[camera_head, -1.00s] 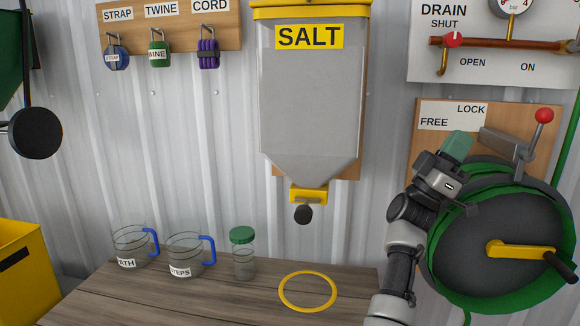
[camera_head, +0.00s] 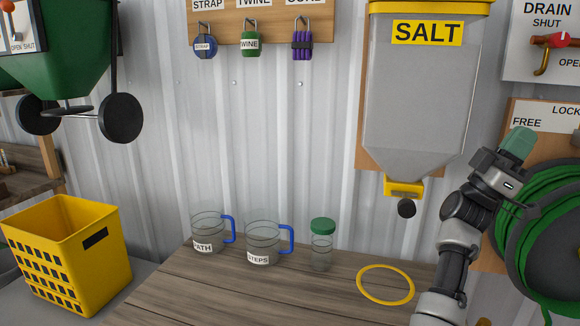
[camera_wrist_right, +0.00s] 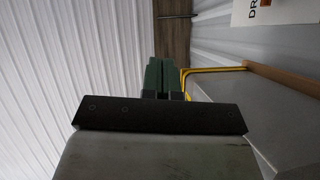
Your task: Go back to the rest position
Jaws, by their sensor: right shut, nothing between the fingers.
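My right gripper (camera_head: 517,146) is raised at the right in the head view, in front of the wall by the hose reel. Its green fingers are together and hold nothing. In the right wrist view the green fingers (camera_wrist_right: 164,76) show closed side by side, with corrugated wall and part of a wooden board beyond them. My left gripper does not show in either view.
A wooden bench (camera_head: 240,297) carries two jugs (camera_head: 207,236) (camera_head: 262,246), a green-lidded jar (camera_head: 321,249) and a yellow ring (camera_head: 385,284). A salt dispenser (camera_head: 420,95) hangs above. The hose reel (camera_head: 548,225) is at right. A yellow crate (camera_head: 75,255) stands at left.

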